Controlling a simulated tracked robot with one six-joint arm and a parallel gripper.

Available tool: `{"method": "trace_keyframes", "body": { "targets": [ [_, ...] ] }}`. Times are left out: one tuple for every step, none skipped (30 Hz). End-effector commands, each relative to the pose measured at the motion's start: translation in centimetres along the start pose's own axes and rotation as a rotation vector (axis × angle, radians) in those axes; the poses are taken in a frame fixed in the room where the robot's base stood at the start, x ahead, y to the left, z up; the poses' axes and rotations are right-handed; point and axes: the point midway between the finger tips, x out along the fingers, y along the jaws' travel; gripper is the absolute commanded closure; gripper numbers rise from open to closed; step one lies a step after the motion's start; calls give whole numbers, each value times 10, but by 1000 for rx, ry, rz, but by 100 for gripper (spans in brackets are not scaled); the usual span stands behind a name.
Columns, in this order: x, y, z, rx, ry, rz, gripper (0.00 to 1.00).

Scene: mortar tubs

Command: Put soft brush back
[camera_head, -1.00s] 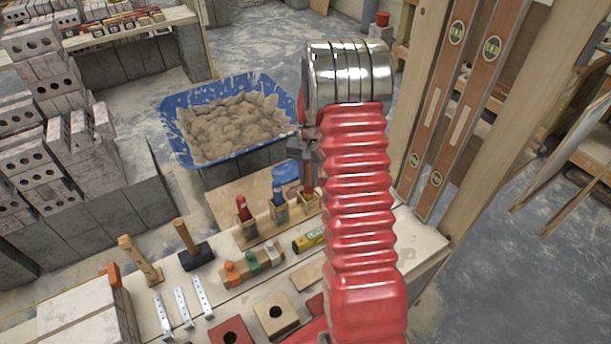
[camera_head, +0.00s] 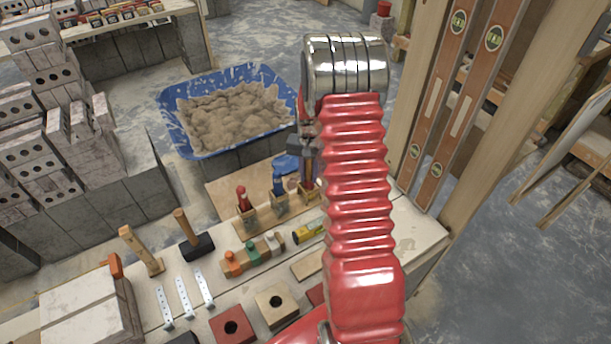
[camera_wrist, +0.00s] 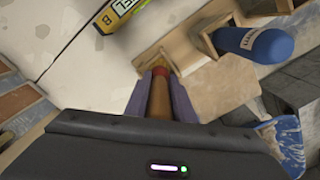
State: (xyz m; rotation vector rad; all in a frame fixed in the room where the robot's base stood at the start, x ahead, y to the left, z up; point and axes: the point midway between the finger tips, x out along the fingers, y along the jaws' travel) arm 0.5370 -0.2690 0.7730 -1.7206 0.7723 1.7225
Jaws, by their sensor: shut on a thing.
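My gripper (camera_wrist: 160,90) is shut on the soft brush (camera_wrist: 159,98), whose brown handle with a red band shows between the dark fingers in the wrist view. The brush also shows in the head view (camera_head: 307,172), below my gripper (camera_head: 306,150) and partly hidden by my arm. A wooden holder (camera_wrist: 187,62) lies right at the brush's far end; it also shows in the head view (camera_head: 309,194). The brush lines up with this holder, but I cannot tell how deep it sits.
A blue-handled tool (camera_head: 278,186) and a red-handled tool (camera_head: 241,198) stand in neighbouring holders to the left. A blue mortar tub (camera_head: 180,130) stands behind.

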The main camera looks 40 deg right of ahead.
Motion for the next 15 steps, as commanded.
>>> {"method": "trace_keyframes", "body": {
  "targets": [
    [0,0,0,0,0,0,100],
    [1,0,0,0,0,0,100],
    [1,0,0,0,0,0,100],
    [1,0,0,0,0,0,100],
    [2,0,0,0,0,0,100],
    [2,0,0,0,0,0,100],
    [2,0,0,0,0,0,100],
    [2,0,0,0,0,0,100],
    [3,0,0,0,1,0,100],
    [3,0,0,0,1,0,100],
    [3,0,0,0,1,0,100],
    [4,0,0,0,0,0,100],
    [4,0,0,0,0,0,100],
    [4,0,0,0,0,0,100],
    [4,0,0,0,0,0,100]
  ]
}}
